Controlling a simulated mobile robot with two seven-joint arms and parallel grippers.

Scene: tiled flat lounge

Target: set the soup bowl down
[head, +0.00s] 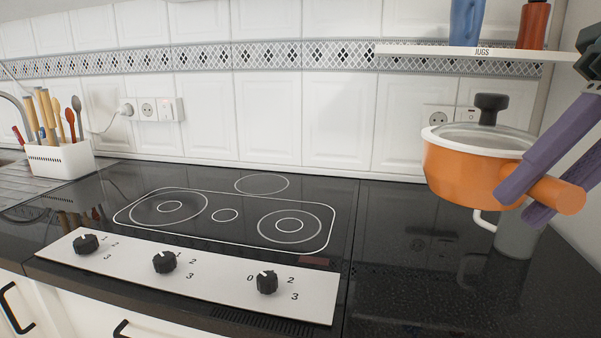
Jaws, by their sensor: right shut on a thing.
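No soup bowl shows in the head view. An orange pot (465,175) with a glass lid and a dark knob (490,108) is at the right, roughly level, in the air above the black counter. My right gripper (522,203), with purple fingers, comes in from the right and is shut on the pot's thick orange handle (560,196). The pot's lower right side is partly hidden by the fingers. My left gripper is not in view.
A grey cup-like vessel (514,240) with a white handle stands on the counter below the pot, partly hidden. The counter (400,270) left of it is clear. The hob (225,215) is empty. A white utensil holder (60,158) stands at the left; a shelf (430,50) hangs above.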

